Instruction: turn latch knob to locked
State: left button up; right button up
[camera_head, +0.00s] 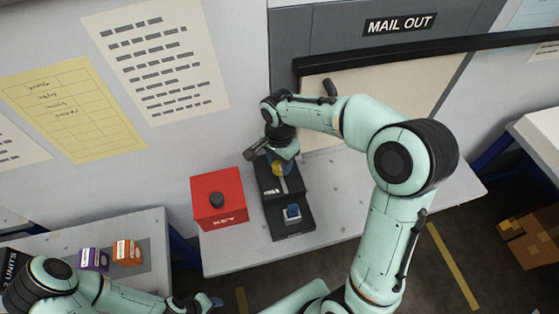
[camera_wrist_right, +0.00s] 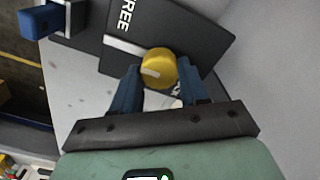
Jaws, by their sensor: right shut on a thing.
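The latch knob (camera_wrist_right: 159,66) is yellow and round with a pale mark on its face. It stands on a black panel (camera_wrist_right: 203,42) that carries white lettering, partly cut off. In the head view the knob (camera_head: 278,169) is on the upper part of the black device, partly covered by my right gripper. My right gripper (camera_wrist_right: 160,75) has its two blue fingers on either side of the knob and is shut on it. My left arm is at the bottom left of the head view, with its gripper (camera_head: 211,302) low at the picture's edge; its jaw opening cannot be made out.
A blue button (camera_head: 293,212) is on the device's lower part. Purple (camera_head: 94,259) and orange (camera_head: 127,252) blocks sit on the left table.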

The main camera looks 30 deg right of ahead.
pick_arm(q)
jog(key=shift+s, duration=0.1)
pick_arm(e)
jog(key=shift+n, duration=0.3)
jog(key=n, duration=0.7)
jog(key=shift+n+b, duration=0.3)
jog(key=shift+b, duration=0.05)
jog(key=n, duration=0.4)
jog(key=shift+w+r+n, duration=0.1)
jog(key=shift+n, duration=0.2)
pick_arm(q)
jog(key=shift+s+f, duration=0.25)
jog(key=shift+f, duration=0.05)
pick_arm(e)
jog(key=n, duration=0.4)
jog(key=shift+n, duration=0.4)
jog(key=o, duration=1.1)
jog(key=shift+c, duration=0.2)
